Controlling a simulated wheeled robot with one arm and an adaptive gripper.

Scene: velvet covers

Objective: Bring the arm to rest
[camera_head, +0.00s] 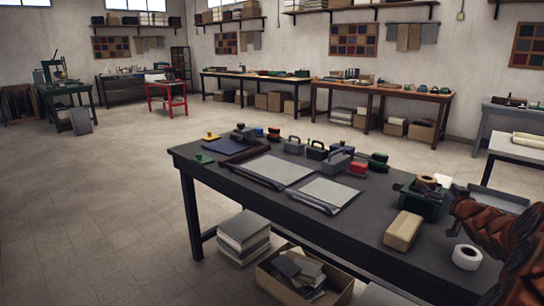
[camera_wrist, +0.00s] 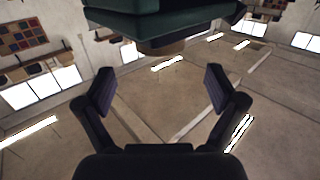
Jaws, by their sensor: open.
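My gripper (camera_wrist: 158,90) shows in the wrist view with its two dark fingers spread wide apart. Nothing is between the fingers. The wrist view is upside down, with ceiling light strips behind the fingers. My arm, in a pleated rust-brown cover, enters the head view at the right edge, over the table's right end. My gripper cannot be made out in the head view. A dark green thing (camera_wrist: 165,22) fills the top of the wrist view, with a tan round part under it in the picture; I cannot tell how far it is from the fingers.
The dark table (camera_head: 340,236) carries a green holder (camera_head: 418,204) with rolls, a tan block (camera_head: 403,231), a white roll (camera_head: 467,257), grey sheets (camera_head: 273,171) and several small tools. An open box (camera_head: 328,296) stands beneath. The floor (camera_head: 90,215) at left is clear.

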